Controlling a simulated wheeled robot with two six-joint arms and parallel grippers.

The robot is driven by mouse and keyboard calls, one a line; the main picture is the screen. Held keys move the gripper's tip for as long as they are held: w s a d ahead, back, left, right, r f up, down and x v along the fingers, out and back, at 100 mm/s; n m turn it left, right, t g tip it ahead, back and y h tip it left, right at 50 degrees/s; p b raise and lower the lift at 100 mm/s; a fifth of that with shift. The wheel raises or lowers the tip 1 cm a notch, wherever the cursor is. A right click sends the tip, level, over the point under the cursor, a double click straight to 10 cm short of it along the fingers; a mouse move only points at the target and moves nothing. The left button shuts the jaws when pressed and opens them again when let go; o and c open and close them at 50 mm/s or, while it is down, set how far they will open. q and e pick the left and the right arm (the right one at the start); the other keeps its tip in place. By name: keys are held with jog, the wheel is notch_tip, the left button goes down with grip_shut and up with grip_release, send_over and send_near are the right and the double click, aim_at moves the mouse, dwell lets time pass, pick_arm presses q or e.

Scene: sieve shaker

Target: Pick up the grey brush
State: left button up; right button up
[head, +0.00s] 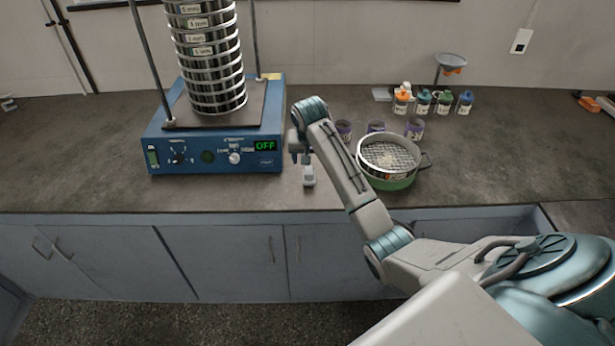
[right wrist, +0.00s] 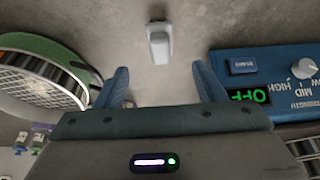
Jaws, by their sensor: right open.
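The grey brush (head: 309,176) lies on the dark countertop near its front edge, between the blue shaker and the green-based sieve. In the right wrist view the brush (right wrist: 160,43) lies beyond the fingertips, roughly centred between them and not touching them. My right gripper (head: 301,158) points down just behind the brush in the head view. In the right wrist view the right gripper (right wrist: 163,80) is open, with its two blue fingers apart and nothing between them. My left gripper is in no view.
The blue shaker (head: 214,160) with a tall sieve stack (head: 210,60) stands left, its display reading OFF. A sieve with a green base (head: 388,183) sits right, with purple-topped jars behind. Small bottles (head: 424,103) stand farther back.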

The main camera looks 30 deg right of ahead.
aim_at(309, 170)
jog(key=p+x, duration=0.1)
jog(key=x, duration=0.4)
jog(key=shift+w, duration=0.1)
jog(key=shift+w+d+f+p, duration=0.2)
jog(key=shift+f+p, duration=0.1)
jog(key=shift+f, duration=0.25)
jog(key=p+x, duration=0.1)
jog(key=x, duration=0.2)
jog(key=shift+w+d, duration=0.1)
jog(key=shift+w, duration=0.05)
jog(key=shift+w+d+f, duration=0.1)
jog(key=shift+f, duration=0.5)
jog(key=c, duration=1.1)
jog(key=shift+r, duration=0.1)
